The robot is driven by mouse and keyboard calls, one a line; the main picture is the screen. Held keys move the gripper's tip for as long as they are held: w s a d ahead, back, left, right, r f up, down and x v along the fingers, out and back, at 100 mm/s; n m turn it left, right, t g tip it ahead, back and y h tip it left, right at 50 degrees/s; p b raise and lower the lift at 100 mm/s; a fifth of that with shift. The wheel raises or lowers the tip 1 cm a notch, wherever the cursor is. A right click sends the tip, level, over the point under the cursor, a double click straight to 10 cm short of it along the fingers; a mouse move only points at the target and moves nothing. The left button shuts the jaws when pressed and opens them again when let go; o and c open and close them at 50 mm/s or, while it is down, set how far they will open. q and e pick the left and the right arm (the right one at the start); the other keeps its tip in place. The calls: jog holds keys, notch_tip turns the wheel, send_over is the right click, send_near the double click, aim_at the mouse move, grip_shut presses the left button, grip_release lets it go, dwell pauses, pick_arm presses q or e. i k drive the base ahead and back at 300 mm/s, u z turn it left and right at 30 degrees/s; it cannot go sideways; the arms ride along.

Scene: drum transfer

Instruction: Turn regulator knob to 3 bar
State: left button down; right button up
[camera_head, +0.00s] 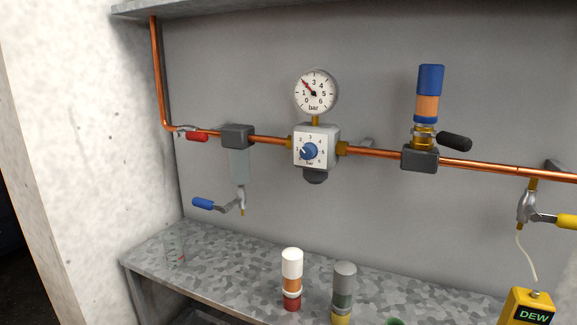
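The regulator (328,132) is a pale box on the copper pipe, with a dark cap underneath. Its blue knob (309,151) sits on a white front plate with a scale marked in bar. The knob's light mark seems to point to the upper left, on the low side of the scale; the exact value is too small to read. Above it, a round gauge (316,92) runs from 0 to 6 bar. Its red needle points to the upper left, near 2. Neither of my grippers shows in the head view.
The pipe carries a red-handled valve (196,136), a filter (238,138) with a blue-handled drain (204,203), a blue-topped cylinder (430,82) with a black lever, and a yellow-handled valve (564,221). Cylinders (291,264) and a yellow DEW device (529,308) stand below.

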aim_at(309, 150)
jog(key=u, duration=0.3)
jog(key=k, duration=0.85)
jog(key=u, duration=1.1)
jog(key=i, duration=1.2)
jog(key=z, duration=1.4)
jog(key=i, duration=0.75)
jog(key=z, duration=0.75)
